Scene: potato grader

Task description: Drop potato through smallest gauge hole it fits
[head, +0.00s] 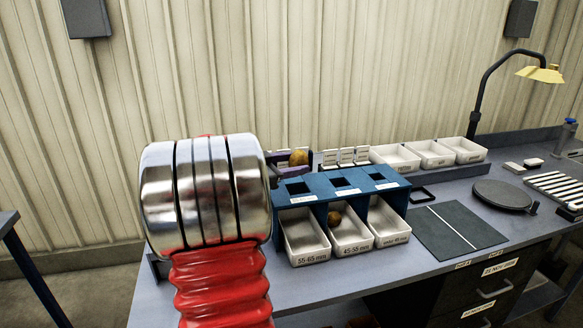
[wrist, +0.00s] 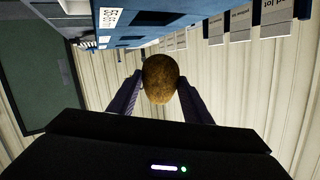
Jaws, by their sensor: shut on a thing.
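A brown potato (head: 298,157) is held between the two fingers of my gripper (head: 290,165). In the wrist view the potato (wrist: 160,78) sits at the fingertips, with a finger on each side (wrist: 160,90). The blue gauge stand (head: 325,196) has three square holes in its top: left (head: 297,188), middle (head: 341,182) and right (head: 377,176). In the head view the held potato appears above the left hole; its exact height and depth are unclear. Below are white trays marked 55-65 mm (head: 306,242), 45-55 mm (head: 350,238) and under 45 mm (head: 390,229). Another potato (head: 335,217) lies in the middle tray.
White bins (head: 462,150) and upright label cards (head: 345,155) stand behind the stand. To the right are a dark mat (head: 460,230), a round plate (head: 502,196) and a yellow lamp (head: 540,74). My arm hides the bench's left part.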

